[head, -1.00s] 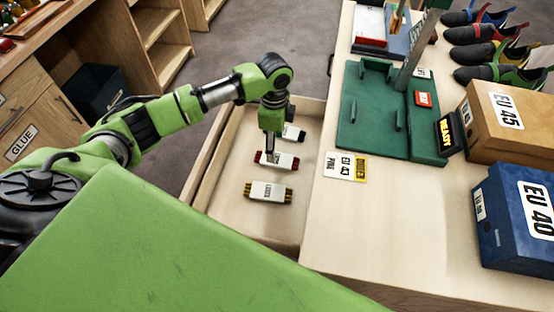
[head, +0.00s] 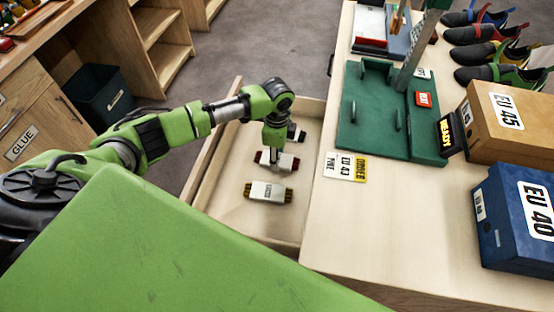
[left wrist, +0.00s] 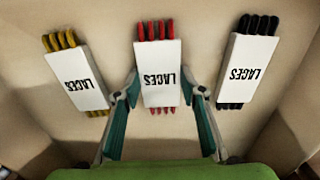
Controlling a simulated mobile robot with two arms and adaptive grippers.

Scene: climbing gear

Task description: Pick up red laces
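The red laces (head: 288,162), a white-banded bundle with red ends, lie in the open drawer between two other bundles. They also show in the left wrist view (left wrist: 160,88), with the label "LACES" upside down. My left gripper (head: 273,163) is down at the red laces and partly hides them in the head view. In the left wrist view its two fingers (left wrist: 159,80) are apart, one on each side of the white band. I cannot tell whether they touch it. My right gripper is not in view.
Yellow-brown laces (head: 268,192) lie nearer in the drawer (head: 235,215), black laces (head: 296,134) farther back. The workbench (head: 400,225) borders the drawer on the right, with a green fixture (head: 372,125), an EU 43 card (head: 346,167) and shoe boxes (head: 515,215).

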